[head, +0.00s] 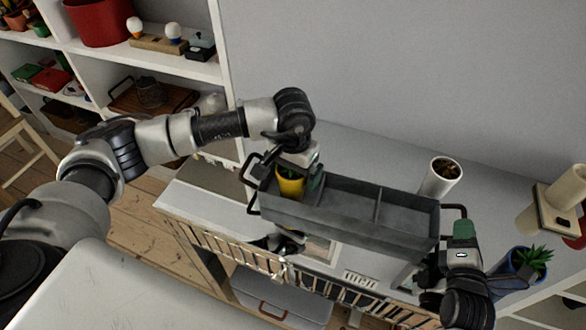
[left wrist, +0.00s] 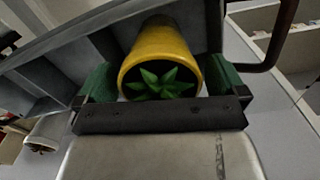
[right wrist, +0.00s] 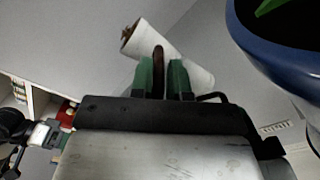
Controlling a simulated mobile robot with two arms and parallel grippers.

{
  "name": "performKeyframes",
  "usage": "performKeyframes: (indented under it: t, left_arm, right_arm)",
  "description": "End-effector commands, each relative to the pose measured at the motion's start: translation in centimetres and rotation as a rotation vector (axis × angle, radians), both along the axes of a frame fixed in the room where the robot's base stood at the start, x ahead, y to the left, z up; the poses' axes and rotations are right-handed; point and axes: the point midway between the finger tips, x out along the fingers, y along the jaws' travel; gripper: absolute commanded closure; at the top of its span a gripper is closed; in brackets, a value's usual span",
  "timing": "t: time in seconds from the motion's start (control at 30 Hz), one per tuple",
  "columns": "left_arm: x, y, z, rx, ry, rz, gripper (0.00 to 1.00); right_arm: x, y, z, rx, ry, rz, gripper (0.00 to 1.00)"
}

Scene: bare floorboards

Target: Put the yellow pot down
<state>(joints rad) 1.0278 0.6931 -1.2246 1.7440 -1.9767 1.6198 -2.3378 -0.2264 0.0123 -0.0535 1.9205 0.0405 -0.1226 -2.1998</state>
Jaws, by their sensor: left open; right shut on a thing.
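The yellow pot (head: 290,187), with a small green plant, stands in the left compartment of a grey divided tray (head: 345,212). In the left wrist view the pot (left wrist: 158,52) sits between the green fingers of my left gripper (left wrist: 160,85), which are apart with a gap visible beside it. In the head view my left gripper (head: 303,172) is over the tray's left end, partly hiding the pot. My right gripper (head: 460,232) is shut on the dark handle (right wrist: 158,72) at the tray's right end. Whether the tray touches the surface below is unclear.
A white cylindrical pot (head: 441,177) stands behind the tray's right end. A blue pot with a spiky plant (head: 518,264) is close to my right gripper. A wooden holder (head: 553,215) is at the far right. Shelves (head: 150,60) stand at the left.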

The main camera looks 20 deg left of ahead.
Motion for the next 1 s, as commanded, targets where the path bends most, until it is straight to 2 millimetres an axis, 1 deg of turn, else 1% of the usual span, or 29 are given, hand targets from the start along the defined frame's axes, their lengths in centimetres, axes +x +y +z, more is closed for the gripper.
performKeyframes:
  t: [0.13, 0.27, 0.5, 0.6, 0.7, 0.83, 1.0]
  left_arm:
    - [0.0, 0.0, 0.4, -0.001, -0.002, -0.001, 0.0]
    - [0.1, 0.0, 2.2, -0.001, -0.004, -0.001, 0.0]
    - [0.1, 0.0, 7.4, -0.001, -0.005, -0.001, 0.0]
    - [0.1, 0.0, 9.4, -0.001, -0.004, 0.0, 0.0]
    - [0.1, 0.0, 10.8, -0.001, -0.004, -0.001, 0.0]
    - [0.0, 0.0, 12.0, -0.001, -0.001, -0.001, 0.0]
    - [0.0, 0.0, 12.3, 0.0, 0.0, -0.001, 0.0]
  right_arm:
    - [0.0, 0.0, -0.2, -0.004, 0.004, 0.001, 1.0]
    - [0.0, 0.0, -0.2, -0.004, 0.004, 0.001, 1.0]
    - [0.0, 0.0, -0.2, -0.004, 0.004, 0.001, 1.0]
    - [0.0, 0.0, -0.2, -0.004, 0.004, 0.001, 1.0]
    - [0.0, 0.0, -0.2, -0.004, 0.004, 0.001, 1.0]
    - [0.0, 0.0, -0.2, -0.004, 0.004, 0.001, 1.0]
    - [0.0, 0.0, -0.2, -0.004, 0.004, 0.001, 1.0]
